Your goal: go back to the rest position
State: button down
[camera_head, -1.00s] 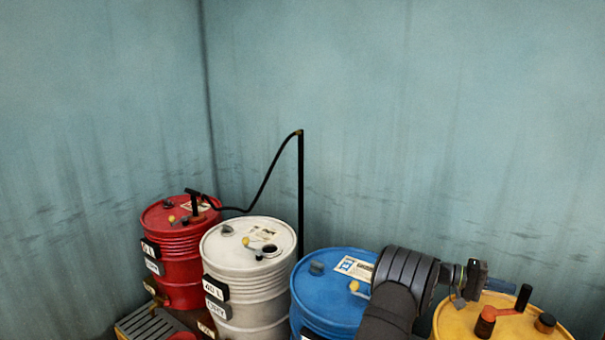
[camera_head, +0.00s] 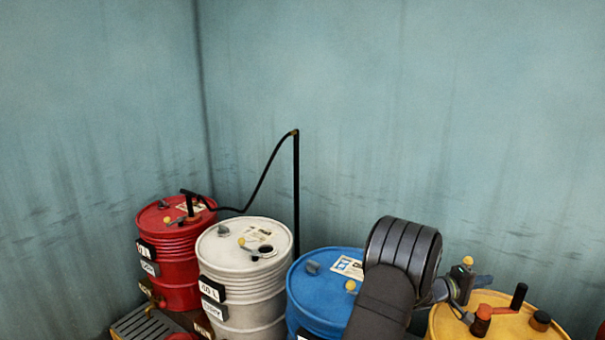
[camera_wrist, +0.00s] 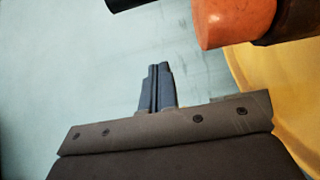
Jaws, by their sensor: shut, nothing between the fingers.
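My gripper (camera_head: 484,282) is at the right in the head view, just above the far left part of the yellow drum (camera_head: 470,322). In the wrist view its two fingers (camera_wrist: 157,86) are pressed together with nothing between them. The yellow drum also fills the right side of the wrist view (camera_wrist: 262,88). An orange crank fitting (camera_head: 482,322) with a black handle stands on the drum's lid, close in front of the fingers. The orange part looms large in the wrist view (camera_wrist: 235,20), apart from the fingers.
A blue drum (camera_head: 312,290) stands left of my arm, partly hidden by it. Further left are a white drum (camera_head: 225,265) and a red drum (camera_head: 160,222) with a black hose (camera_head: 262,175) running to a post. A grate (camera_head: 135,325) lies at lower left.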

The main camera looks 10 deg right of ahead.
jog(key=shift+w+a+n+t, duration=0.1)
jog(key=shift+a+n+t, duration=0.3)
jog(key=shift+t, duration=0.5)
jog(key=shift+d, duration=0.1)
dwell(1.1)
jog(key=w+d+r+m+g, duration=0.25)
jog(key=w+m+g, duration=0.2)
jog(key=g, duration=0.25)
jog(key=w+a+f+m+g+y, duration=0.3)
jog(key=a+m+g+y, duration=0.2)
jog(key=a+g, duration=0.15)
jog(key=s+a+x, duration=0.2)
jog(key=x, duration=1.1)
jog(key=shift+s+r, duration=0.2)
jog(key=shift+s, duration=0.05)
jog(key=shift+s+d, duration=0.3)
jog(key=shift+s, duration=0.2)
